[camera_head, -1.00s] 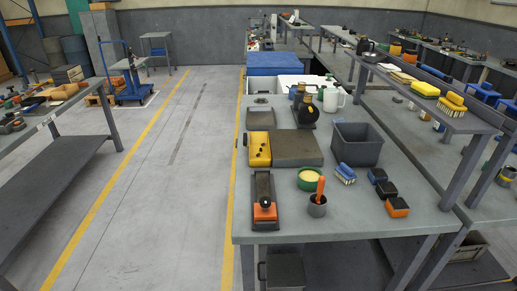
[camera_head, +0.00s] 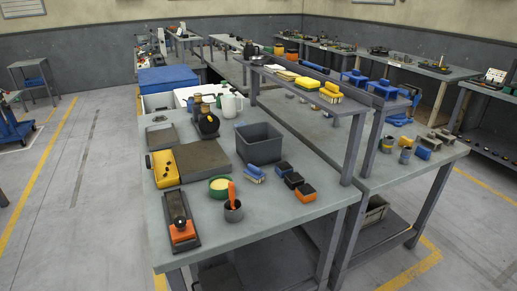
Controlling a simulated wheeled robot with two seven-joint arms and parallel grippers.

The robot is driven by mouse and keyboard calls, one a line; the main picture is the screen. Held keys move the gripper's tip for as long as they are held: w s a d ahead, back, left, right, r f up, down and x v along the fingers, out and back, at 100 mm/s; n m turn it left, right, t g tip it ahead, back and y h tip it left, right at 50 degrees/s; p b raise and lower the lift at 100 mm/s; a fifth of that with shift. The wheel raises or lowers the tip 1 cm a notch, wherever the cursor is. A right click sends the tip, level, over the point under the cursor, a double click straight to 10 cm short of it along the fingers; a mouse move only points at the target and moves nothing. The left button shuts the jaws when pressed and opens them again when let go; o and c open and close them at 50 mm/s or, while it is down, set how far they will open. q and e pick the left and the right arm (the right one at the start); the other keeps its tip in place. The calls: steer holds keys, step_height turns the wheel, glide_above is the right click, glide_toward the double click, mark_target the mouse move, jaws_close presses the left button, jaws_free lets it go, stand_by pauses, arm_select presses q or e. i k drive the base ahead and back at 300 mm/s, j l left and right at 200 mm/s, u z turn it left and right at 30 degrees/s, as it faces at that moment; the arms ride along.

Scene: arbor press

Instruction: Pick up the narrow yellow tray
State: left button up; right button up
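A narrow yellow piece (camera_head: 163,169), seemingly the yellow tray, lies on the near grey workbench (camera_head: 225,262) towards its left edge. It has dark round spots on its top and a dark part at its left side. It sits against the left side of a flat grey-brown plate (camera_head: 203,158). Other yellow things, a yellow box (camera_head: 307,83) and a yellow-topped brush (camera_head: 331,92), are on the raised shelf. Neither of my grippers is in view.
On the bench stand an orange-and-black plane-like tool (camera_head: 182,222), a green bowl (camera_head: 219,186), a cup with an orange handle (camera_head: 233,211), a grey bin (camera_head: 259,143) and a dark press-like device (camera_head: 208,123). Open floor (camera_head: 75,215) lies left of the bench.

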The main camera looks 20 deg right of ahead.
mark_target(160, 158)
steer(key=z, duration=0.65)
steer(key=i+j+z, duration=0.15)
steer(key=j+z, duration=0.3)
steer(key=i+j+z, duration=0.1)
steer(key=j+z, duration=0.35)
steer(key=j, duration=0.2)
steer(key=j+z, duration=0.45)
steer(key=j, duration=0.15)
